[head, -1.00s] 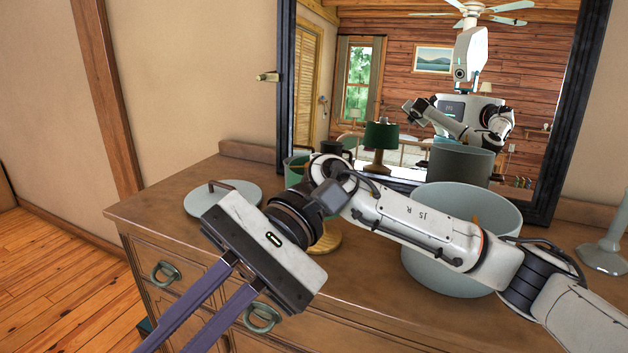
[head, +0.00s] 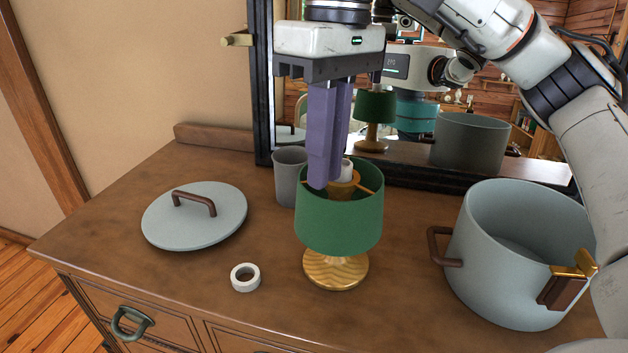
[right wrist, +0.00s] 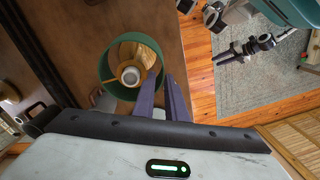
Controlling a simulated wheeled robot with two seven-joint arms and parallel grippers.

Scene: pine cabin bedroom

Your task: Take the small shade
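The small shade (head: 340,220) is a green, open-topped lampshade on a small lamp with a round wooden base (head: 336,270) on the dresser. A pale bulb or fitting shows inside its ring. My right gripper (head: 328,182) points down at the shade's top opening, its purple fingers a little apart. In the right wrist view the fingers (right wrist: 164,80) overlap the side of the shade (right wrist: 108,72), with a gap between them. I cannot tell whether they straddle the shade's wall or touch it. My left gripper is not in view.
On the wooden dresser (head: 190,275), a grey lid (head: 200,228) lies left, a white ring (head: 245,278) lies in front, and a grey cup (head: 287,178) stands behind the shade. A large grey pot (head: 510,265) stands right. A mirror (head: 262,90) stands at the back.

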